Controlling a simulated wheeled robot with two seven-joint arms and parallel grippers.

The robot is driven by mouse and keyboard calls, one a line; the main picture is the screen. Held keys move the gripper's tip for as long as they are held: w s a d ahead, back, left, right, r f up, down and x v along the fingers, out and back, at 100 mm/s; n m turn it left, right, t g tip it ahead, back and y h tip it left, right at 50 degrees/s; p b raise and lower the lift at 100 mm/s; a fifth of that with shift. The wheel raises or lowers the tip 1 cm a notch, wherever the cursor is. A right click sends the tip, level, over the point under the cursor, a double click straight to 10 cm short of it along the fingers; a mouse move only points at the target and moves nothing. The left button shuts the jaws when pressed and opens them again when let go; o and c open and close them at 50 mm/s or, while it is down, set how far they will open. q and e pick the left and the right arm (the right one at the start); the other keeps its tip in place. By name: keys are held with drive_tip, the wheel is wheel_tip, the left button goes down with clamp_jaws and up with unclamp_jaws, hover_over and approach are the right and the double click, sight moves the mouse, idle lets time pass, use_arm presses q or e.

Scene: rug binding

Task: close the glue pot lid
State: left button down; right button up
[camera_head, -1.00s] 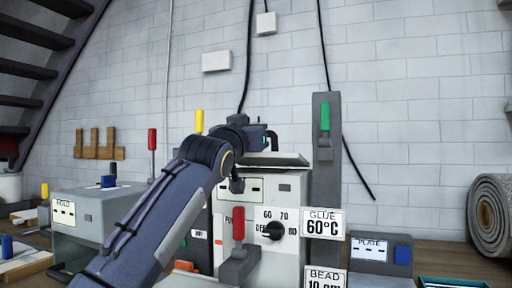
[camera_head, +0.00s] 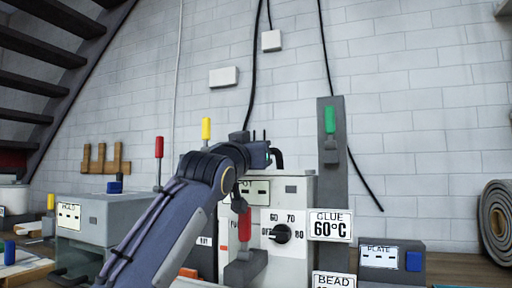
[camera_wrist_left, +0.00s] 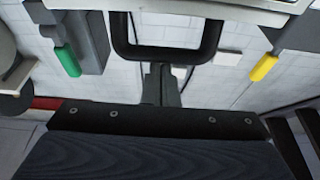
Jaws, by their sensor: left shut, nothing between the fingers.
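The glue pot is a pale grey box (camera_head: 298,192) with a dial in the middle of the head view. Its lid lies low at the box top and is largely hidden behind my left arm; I cannot tell if it is fully seated. A dark bent handle (camera_head: 278,156) rises there and shows as a black loop (camera_wrist_left: 165,52) in the left wrist view. My left gripper (camera_head: 266,155) is shut and empty, close to this handle. In the wrist view its fingers (camera_wrist_left: 163,78) point at the loop; contact is unclear. My right gripper is out of view.
A red-handled lever (camera_head: 244,226) stands before the pot, under my arm. A grey post with a green handle (camera_head: 330,120) is close on the right. A yellow handle (camera_head: 206,128) stands behind my arm. The HOLD box (camera_head: 110,220) is left, the PLATE box (camera_head: 392,259) right.

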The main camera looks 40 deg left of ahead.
use_arm(q)
drive_tip(key=shift+w+f, duration=0.3)
drive_tip(key=shift+f, duration=0.1)
wheel_tip(320, 180, up, 5)
drive_tip(key=s+p, duration=0.1)
drive_tip(key=p, duration=0.4)
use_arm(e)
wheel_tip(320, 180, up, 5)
use_arm(q)
drive_tip(key=s+d+f+b, duration=0.2)
drive_tip(key=s+f+b, duration=0.3)
drive_tip(key=s, duration=0.3)
drive_tip(key=shift+s+f, duration=0.2)
drive_tip(key=shift+s, duration=0.15)
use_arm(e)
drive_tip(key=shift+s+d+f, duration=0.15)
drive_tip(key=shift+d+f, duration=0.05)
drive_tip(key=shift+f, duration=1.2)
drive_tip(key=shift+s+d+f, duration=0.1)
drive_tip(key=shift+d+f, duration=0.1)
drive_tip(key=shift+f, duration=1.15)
use_arm(q)
drive_tip(key=shift+d, duration=0.1)
